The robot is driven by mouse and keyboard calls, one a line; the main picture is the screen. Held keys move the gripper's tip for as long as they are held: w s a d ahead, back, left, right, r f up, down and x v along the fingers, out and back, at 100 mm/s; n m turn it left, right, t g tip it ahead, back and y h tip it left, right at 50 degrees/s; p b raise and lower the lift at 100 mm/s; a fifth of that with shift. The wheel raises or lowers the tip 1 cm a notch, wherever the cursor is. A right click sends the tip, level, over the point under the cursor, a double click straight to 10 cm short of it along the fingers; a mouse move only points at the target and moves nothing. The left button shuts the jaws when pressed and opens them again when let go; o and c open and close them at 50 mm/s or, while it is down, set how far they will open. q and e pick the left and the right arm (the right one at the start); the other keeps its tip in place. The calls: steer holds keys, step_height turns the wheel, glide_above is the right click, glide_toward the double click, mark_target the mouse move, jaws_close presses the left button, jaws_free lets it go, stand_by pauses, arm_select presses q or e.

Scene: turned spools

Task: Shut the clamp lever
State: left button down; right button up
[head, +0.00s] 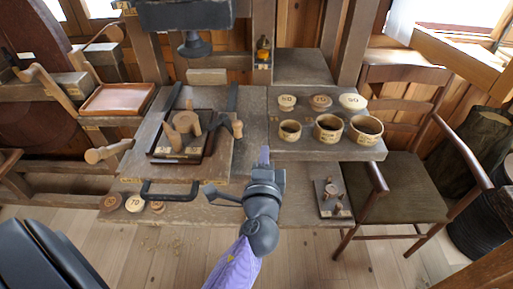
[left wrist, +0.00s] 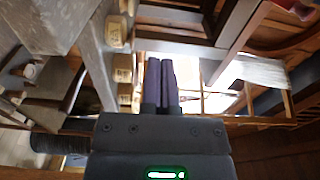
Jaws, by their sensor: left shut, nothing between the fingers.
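My right gripper is not in view.
Numbered wooden rings (head: 329,127) and discs (head: 320,102) stand on the right shelf. A black handle (head: 170,190) juts from the bench front. A small dark plate with pegs (head: 331,197) lies lower right. A chair (head: 400,180) stands at the right.

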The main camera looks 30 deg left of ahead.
arm_select(q)
steer(key=x, duration=0.9)
steer(key=shift+a+r, duration=0.15)
steer(key=shift+a, duration=0.05)
steer(key=shift+s+a+r+p, duration=0.1)
steer(key=shift+s+a+p, duration=0.3)
steer(key=shift+s+a, duration=0.8)
steer(key=shift+a, duration=0.3)
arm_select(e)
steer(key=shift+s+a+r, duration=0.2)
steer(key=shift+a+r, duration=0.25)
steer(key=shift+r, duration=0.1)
arm_select(q)
steer(key=shift+s, duration=0.1)
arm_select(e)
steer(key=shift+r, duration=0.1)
arm_select(q)
steer(key=shift+s+a+m+t+h+p, duration=0.15)
steer(key=shift+s+m+t+h+p, duration=0.15)
steer(key=shift+m+h+p, duration=0.15)
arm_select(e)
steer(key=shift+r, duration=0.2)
